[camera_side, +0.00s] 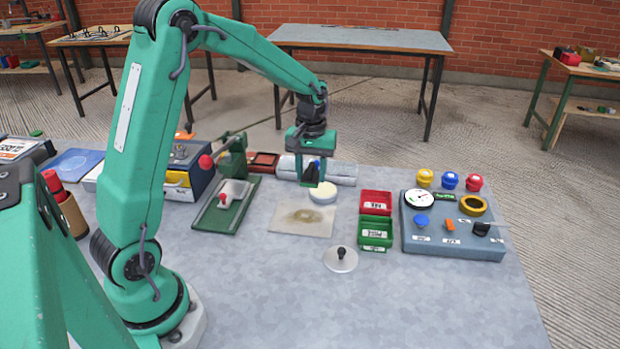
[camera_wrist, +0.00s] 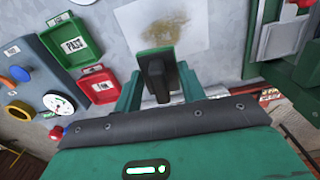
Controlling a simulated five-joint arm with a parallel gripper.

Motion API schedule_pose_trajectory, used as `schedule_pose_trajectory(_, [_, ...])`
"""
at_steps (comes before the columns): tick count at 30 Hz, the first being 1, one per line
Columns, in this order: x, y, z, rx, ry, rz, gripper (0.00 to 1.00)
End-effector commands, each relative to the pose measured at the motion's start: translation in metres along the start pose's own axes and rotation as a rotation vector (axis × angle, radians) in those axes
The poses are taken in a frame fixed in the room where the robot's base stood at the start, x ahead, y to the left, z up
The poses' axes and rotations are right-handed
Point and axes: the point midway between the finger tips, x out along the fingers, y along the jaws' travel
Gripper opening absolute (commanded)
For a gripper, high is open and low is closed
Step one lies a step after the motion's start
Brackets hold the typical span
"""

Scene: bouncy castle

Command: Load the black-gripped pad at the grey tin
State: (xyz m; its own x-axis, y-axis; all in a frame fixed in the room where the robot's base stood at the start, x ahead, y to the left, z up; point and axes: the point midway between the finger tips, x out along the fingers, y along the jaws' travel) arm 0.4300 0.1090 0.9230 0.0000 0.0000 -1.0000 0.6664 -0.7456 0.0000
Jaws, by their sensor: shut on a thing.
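My gripper (camera_side: 312,178) is shut on the black grip (camera_side: 310,173) of the pad. The grip also shows between my fingers in the wrist view (camera_wrist: 156,80). The pad's underside is hidden. The round tin (camera_side: 323,196), with a pale cream top, stands open on the table right at my fingertips in the side view. I cannot tell whether the pad touches it. The tin is hidden behind my gripper in the wrist view. A grey lid with a black knob (camera_side: 341,262) lies apart, nearer the front.
A pale sheet with a brownish stain (camera_side: 301,219) lies in front of the tin. Red (camera_side: 376,201) and green (camera_side: 376,232) bins and a grey panel with knobs and a gauge (camera_side: 450,243) stand right. A green press (camera_side: 226,203) stands left. The table's front right is clear.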

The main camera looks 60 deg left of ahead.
Motion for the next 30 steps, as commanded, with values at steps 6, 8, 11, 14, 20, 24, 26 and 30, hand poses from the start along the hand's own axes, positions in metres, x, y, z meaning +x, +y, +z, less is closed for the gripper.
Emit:
schedule_pose_trajectory(6, [0.000,0.000,0.000,0.000,0.000,0.000,0.17])
schedule_pose_trajectory(8, [0.000,0.000,0.000,0.000,0.000,0.000,0.17])
schedule_pose_trajectory(11, [0.000,0.000,0.000,0.000,0.000,0.000,0.28])
schedule_pose_trajectory(14, [0.000,0.000,0.000,0.000,0.000,0.000,0.22])
schedule_pose_trajectory(20, [0.001,0.001,-0.006,0.000,0.000,0.000,0.22])
schedule_pose_trajectory(24, [0.003,0.004,-0.019,0.000,0.000,0.000,0.22])
schedule_pose_trajectory(26, [0.004,0.005,-0.026,-0.001,-0.001,-0.001,0.22])
schedule_pose_trajectory(30, [0.008,0.010,-0.048,-0.001,-0.001,0.000,0.22])
